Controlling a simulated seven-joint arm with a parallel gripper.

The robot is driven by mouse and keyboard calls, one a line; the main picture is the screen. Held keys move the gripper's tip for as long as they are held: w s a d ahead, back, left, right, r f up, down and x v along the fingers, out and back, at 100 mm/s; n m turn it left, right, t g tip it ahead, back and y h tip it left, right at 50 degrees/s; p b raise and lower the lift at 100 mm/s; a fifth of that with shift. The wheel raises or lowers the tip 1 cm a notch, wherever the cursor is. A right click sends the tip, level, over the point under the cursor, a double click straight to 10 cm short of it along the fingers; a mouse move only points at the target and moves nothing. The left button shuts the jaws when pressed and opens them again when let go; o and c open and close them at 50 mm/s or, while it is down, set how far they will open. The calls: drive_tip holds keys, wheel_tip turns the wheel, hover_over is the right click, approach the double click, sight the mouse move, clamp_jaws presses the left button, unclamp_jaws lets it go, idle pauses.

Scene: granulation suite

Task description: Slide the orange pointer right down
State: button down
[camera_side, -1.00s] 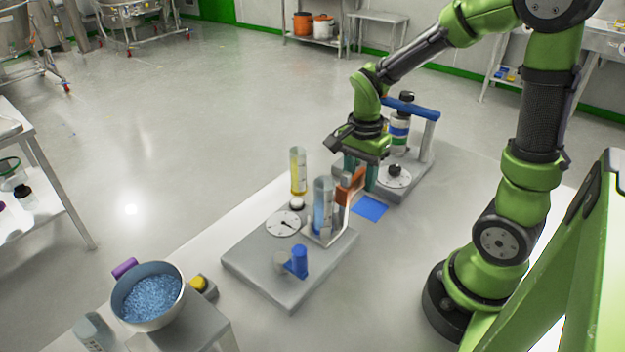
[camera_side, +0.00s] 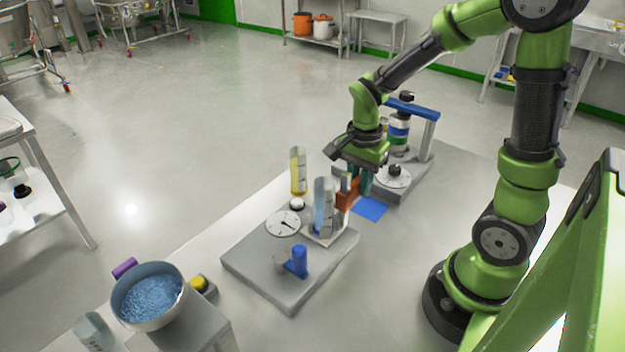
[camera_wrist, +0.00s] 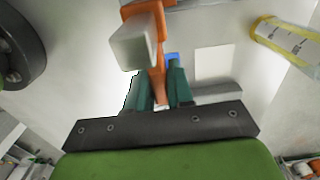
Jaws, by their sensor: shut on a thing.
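The orange pointer (camera_side: 347,193) sits on a light upright post beside the clear cylinder with blue contents (camera_side: 324,208). In the wrist view the orange pointer (camera_wrist: 159,75) wraps around the post's pale square top (camera_wrist: 136,42), and its narrow tip reaches between my fingers. My gripper (camera_side: 356,184) is shut on the pointer, with its teal fingers on either side of it. The gripper also shows in the wrist view (camera_wrist: 161,88). The pointer's lower side and the base of the post are partly hidden in the side view.
The grey base (camera_side: 290,263) carries a round dial (camera_side: 284,224), a blue knob piece (camera_side: 298,261) and the cylinder. A yellow cylinder (camera_side: 298,172) stands behind. A second device with a blue bar (camera_side: 412,107) stands close behind my gripper. A blue patch (camera_side: 370,208) lies on the table.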

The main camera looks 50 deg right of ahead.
drive_tip(key=shift+f, duration=0.85)
drive_tip(key=c, duration=1.1)
unclamp_jaws()
wheel_tip(320, 180, up, 17)
